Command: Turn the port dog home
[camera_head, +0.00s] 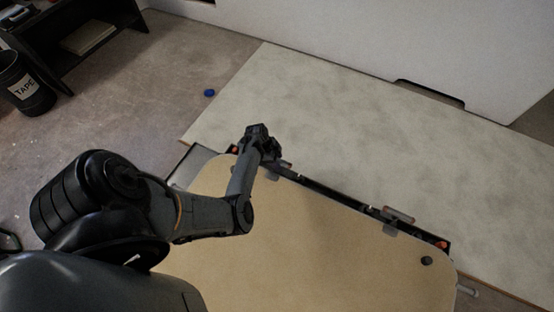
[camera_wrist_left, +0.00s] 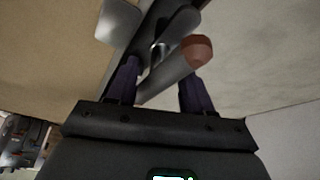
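A pale tan panel (camera_head: 320,240) lies below my left arm, with a dark rail (camera_head: 330,190) along its far edge. My left gripper (camera_head: 265,150) is over the rail's left part and hides much of what is under it. In the left wrist view a grey dog lever with a rounded red-brown end (camera_wrist_left: 197,50) lies between and beyond the fingers. The two dark purple fingers (camera_wrist_left: 161,88) are spread apart, with gaps beside the lever; contact is not clear. A second dog (camera_head: 398,215) sits on the rail farther right. My right gripper is not in view.
Orange marks show near the rail's left end (camera_head: 234,149) and right end (camera_head: 442,244). A black knob (camera_head: 427,261) stands on the panel's right. A pale mottled board (camera_head: 350,120) lies beyond. A blue cap (camera_head: 209,93) and a tape bin (camera_head: 25,85) are on the floor.

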